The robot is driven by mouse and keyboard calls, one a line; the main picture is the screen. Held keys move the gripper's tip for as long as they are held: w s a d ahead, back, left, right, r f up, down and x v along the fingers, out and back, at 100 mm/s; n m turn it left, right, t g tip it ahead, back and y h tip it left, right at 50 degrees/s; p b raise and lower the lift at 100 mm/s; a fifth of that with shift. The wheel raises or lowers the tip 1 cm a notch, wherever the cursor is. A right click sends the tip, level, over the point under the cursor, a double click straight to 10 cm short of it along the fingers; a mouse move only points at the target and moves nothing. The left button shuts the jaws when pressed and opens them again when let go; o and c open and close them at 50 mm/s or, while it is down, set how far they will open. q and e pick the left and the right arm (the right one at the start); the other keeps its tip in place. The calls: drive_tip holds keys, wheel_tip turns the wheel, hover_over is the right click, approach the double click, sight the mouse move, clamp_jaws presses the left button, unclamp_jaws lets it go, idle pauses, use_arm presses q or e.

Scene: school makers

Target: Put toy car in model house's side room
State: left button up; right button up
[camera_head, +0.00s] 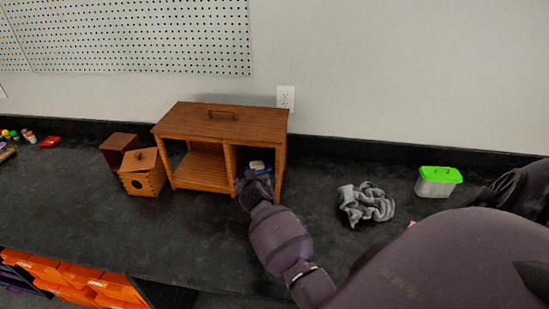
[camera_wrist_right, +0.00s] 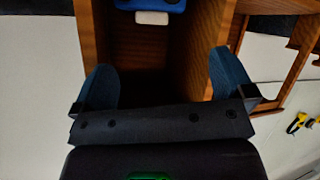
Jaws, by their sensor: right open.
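The model house (camera_head: 220,125) is a wooden box with a handle on its roof, a wide open room on the left and a narrow side room on the right. A blue and white object (camera_head: 257,166), which looks like the toy car, is inside the side room. It also shows, partly cut off, at the top of the right wrist view (camera_wrist_right: 152,7). My right gripper (camera_head: 256,180) is at the side room's opening. In the right wrist view its fingers (camera_wrist_right: 165,80) are spread apart with nothing between them, and the object lies beyond. My left gripper is not in view.
Two small wooden boxes, one a birdhouse (camera_head: 142,177), stand left of the house. A grey cloth (camera_head: 366,204) and a green-lidded container (camera_head: 437,182) lie to the right. Orange bins (camera_head: 75,278) are below the front edge. The dark counter (camera_head: 80,205) is clear at front left.

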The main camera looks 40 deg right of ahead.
drive_tip(key=s+a+f+n+y, duration=0.1)
drive_tip(key=s+f, duration=0.1)
drive_tip(key=s, duration=0.3)
drive_tip(key=s+a+f+n+y, duration=0.1)
drive_tip(key=s+f, duration=0.1)
drive_tip(key=s, duration=0.3)
drive_tip(key=s+a+f+n+t+y, duration=0.1)
drive_tip(key=s+f, duration=0.2)
drive_tip(key=s, duration=0.1)
drive_tip(key=shift+s+a+f, duration=0.1)
drive_tip(key=shift+s+a, duration=0.25)
drive_tip(key=shift+s, duration=0.05)
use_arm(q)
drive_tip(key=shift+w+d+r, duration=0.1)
use_arm(e)
drive_tip(key=s+a+n+y, duration=0.1)
drive_tip(key=s+a, duration=0.3)
drive_tip(key=s, duration=0.4)
drive_tip(key=s+a+f+y, duration=0.1)
drive_tip(key=s+a+y, duration=0.2)
drive_tip(key=s, duration=0.4)
drive_tip(key=shift+s+a+f+n, duration=0.3)
drive_tip(key=shift+s+a+n, duration=0.05)
drive_tip(key=shift+a+n, duration=0.05)
